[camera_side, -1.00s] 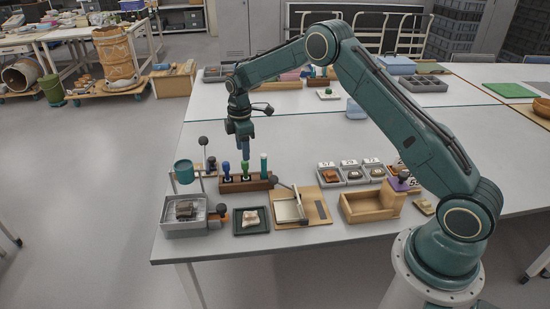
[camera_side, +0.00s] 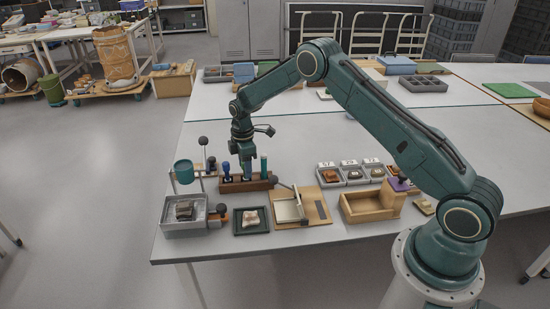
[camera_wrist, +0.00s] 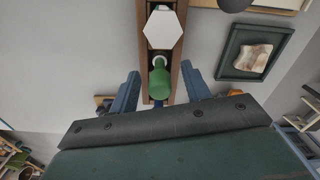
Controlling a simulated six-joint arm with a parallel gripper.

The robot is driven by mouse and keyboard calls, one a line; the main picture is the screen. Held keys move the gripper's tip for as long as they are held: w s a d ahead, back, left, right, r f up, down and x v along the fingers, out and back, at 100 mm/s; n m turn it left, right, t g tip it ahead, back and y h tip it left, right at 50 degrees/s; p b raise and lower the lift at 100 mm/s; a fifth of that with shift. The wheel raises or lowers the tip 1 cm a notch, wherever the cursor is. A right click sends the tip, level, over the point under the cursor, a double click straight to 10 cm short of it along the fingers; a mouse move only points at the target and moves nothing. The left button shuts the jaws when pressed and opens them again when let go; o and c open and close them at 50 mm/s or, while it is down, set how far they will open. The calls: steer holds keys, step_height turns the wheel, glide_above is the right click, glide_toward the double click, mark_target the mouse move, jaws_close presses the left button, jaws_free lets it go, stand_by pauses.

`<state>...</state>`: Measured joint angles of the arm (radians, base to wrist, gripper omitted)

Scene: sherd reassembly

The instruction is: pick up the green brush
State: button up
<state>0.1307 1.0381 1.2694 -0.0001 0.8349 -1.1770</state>
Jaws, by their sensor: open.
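The green brush (camera_wrist: 160,82) stands upright in a slot of the brown wooden rack (camera_side: 236,187). In the wrist view its rounded green top lies between my two blue fingers. My gripper (camera_wrist: 160,70) is open, with a finger on each side of the brush and a visible gap to both. In the side view my gripper (camera_side: 247,177) is low over the middle of the rack and hides the brush.
A blue-handled tool (camera_side: 226,170) stands left in the rack and a teal one (camera_side: 264,167) right; a white hexagonal top (camera_wrist: 163,28) shows close by. A dark tray with a pale sherd (camera_side: 251,220) and a hinged board (camera_side: 290,210) lie in front.

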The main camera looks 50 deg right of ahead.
steer(key=shift+f, duration=0.3)
jaws_close()
stand_by(0.3)
steer(key=shift+r, duration=0.1)
step_height(320, 180, up, 20)
stand_by(0.8)
steer(key=shift+a, duration=0.1)
stand_by(0.4)
